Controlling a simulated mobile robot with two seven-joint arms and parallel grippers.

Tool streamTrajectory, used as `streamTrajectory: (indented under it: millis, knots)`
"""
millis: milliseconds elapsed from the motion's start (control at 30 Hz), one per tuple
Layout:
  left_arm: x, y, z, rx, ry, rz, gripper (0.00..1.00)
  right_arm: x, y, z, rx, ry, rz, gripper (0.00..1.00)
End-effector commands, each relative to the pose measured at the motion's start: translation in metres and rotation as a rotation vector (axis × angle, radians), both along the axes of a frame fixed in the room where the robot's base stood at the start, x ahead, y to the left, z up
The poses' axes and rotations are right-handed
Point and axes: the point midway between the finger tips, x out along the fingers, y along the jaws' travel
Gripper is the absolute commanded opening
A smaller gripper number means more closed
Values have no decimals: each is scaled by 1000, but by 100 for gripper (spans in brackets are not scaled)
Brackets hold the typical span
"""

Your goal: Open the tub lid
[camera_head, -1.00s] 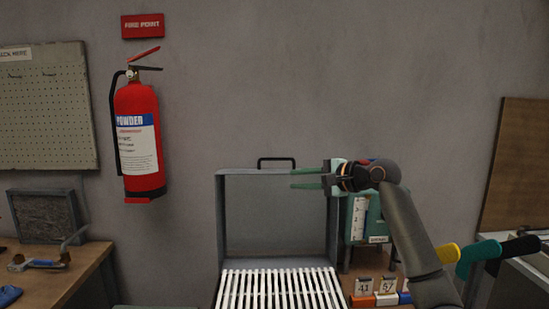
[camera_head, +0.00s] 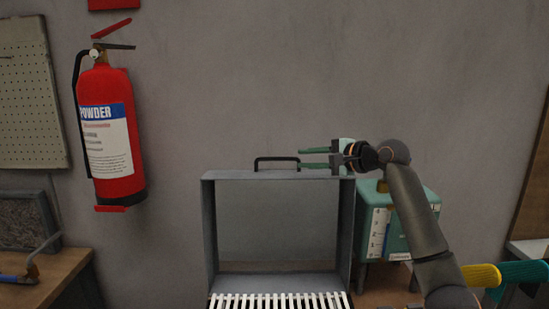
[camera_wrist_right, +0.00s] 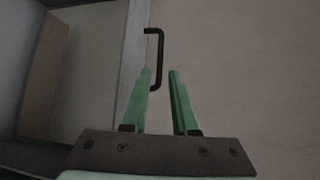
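The tub lid (camera_head: 209,232) is a grey, shallow box-like frame standing upright behind white slats (camera_head: 280,301). Its black handle (camera_head: 276,159) is on the top edge. My right gripper (camera_head: 302,158) is open, with its two green fingers pointing left at the handle's right end. In the right wrist view, the fingers (camera_wrist_right: 160,72) are apart and the handle (camera_wrist_right: 161,50) shows at the gap between their tips. I cannot tell if they touch it. The lid's grey side (camera_wrist_right: 132,60) shows left of the fingers. My left gripper is not in view.
A teal tank (camera_head: 408,218) with a scale stands right of the lid, behind my right arm. A red fire extinguisher (camera_head: 110,140) hangs on the wall at left. A wooden bench (camera_head: 60,275) is at lower left. The wall above the lid is clear.

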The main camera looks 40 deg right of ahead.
Motion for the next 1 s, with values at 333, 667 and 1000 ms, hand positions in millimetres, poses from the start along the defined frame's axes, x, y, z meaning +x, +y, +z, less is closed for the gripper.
streamTrajectory:
  millis: [333, 667, 1000]
  knots:
    - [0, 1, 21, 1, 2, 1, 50, 61, 6, -11, 8, -1, 2, 27]
    - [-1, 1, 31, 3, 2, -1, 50, 108, 9, -26, 3, 0, 0, 27]
    - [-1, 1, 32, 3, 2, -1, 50, 117, 10, -29, 0, 0, 0, 27]
